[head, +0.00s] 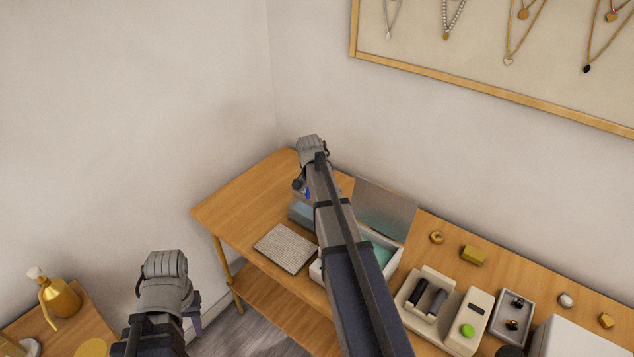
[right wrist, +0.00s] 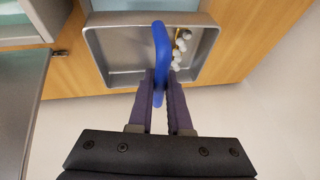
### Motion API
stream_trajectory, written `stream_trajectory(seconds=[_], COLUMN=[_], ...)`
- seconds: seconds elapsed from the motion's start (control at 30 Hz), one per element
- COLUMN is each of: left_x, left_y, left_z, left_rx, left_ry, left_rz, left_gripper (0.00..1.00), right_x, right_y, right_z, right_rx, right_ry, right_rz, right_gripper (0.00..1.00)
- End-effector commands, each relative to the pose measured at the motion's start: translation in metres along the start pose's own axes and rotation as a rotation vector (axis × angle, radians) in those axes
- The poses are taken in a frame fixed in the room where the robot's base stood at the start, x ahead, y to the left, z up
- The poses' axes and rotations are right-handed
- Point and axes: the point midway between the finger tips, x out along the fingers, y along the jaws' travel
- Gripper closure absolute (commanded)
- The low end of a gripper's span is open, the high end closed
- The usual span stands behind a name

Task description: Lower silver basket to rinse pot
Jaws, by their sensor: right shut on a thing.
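My right gripper (right wrist: 160,85) is shut on an upright blue handle (right wrist: 160,50). Behind the handle, the silver basket (right wrist: 95,45) shows as a shallow rectangular grey tray with white beads and gold bits (right wrist: 180,48) toward its right. Where the handle joins the basket is hidden. A teal-filled grey pot (right wrist: 150,5), likely the rinse pot, shows at the top edge; in the head view it (head: 302,214) lies left of my right arm. I cannot tell the height gap between them. My left gripper (head: 192,310) is over the floor gap, its jaw opening unclear.
A white box with teal liquid (head: 380,250) and a raised grey lid (head: 387,208) stands right of the pot. A woven mat (head: 285,248) lies in front. Beige trays (head: 440,315) are farther right. The table's left end (head: 235,205) is clear.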

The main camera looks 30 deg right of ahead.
Motion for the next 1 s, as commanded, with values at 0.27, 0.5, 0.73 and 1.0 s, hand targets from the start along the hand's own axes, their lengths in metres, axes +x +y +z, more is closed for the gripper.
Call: stream_trajectory(seconds=[0.27,0.5,0.73,1.0], left_x=[0.0056,0.0067,0.0134,0.0131], left_y=[0.0005,0.0007,0.0013,0.0012], left_z=[-0.0003,-0.0004,-0.0008,-0.0008], left_rx=[-0.001,-0.001,-0.001,-0.001], left_ry=[0.0,0.0,0.0,0.0], left_rz=[0.0,0.0,0.0,0.0], left_gripper=[0.63,0.63,0.63,0.63], right_x=[0.0051,0.0061,0.0122,0.0119], right_y=[0.001,0.0013,0.0026,0.0025], right_z=[0.0021,0.0026,0.0051,0.005], right_rx=[0.0,0.0,0.0,0.0], right_ry=[0.0,0.0,0.0,0.0], right_rz=[0.0,0.0,0.0,0.0], right_gripper=[1.0,1.0,1.0,1.0])
